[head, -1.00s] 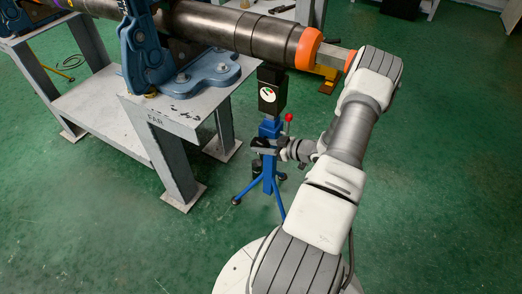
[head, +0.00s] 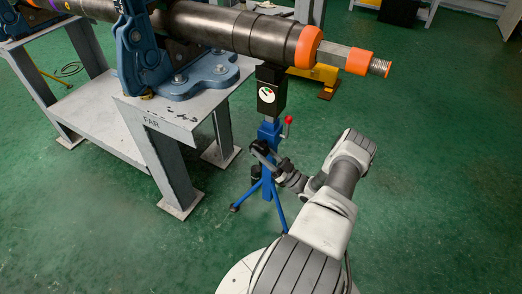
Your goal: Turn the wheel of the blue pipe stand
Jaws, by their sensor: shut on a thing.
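The blue pipe stand (head: 269,133) stands on tripod legs beside the grey table, its black head under the dark pipe (head: 230,27). A lever with a red knob (head: 288,120) sticks up on its right side. My gripper (head: 262,153) is at the stand's column, below the red knob, and is tilted. It is shut on the stand's dark wheel, which is small here and mostly hidden by the dark fingers. How far the wheel is turned cannot be told.
The grey table marked FAR (head: 150,106) stands left of the stand and carries a blue vise (head: 140,55). The pipe's orange-ringed end (head: 358,61) juts right, above my arm. A yellow stand (head: 326,74) is behind. Green floor at right is clear.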

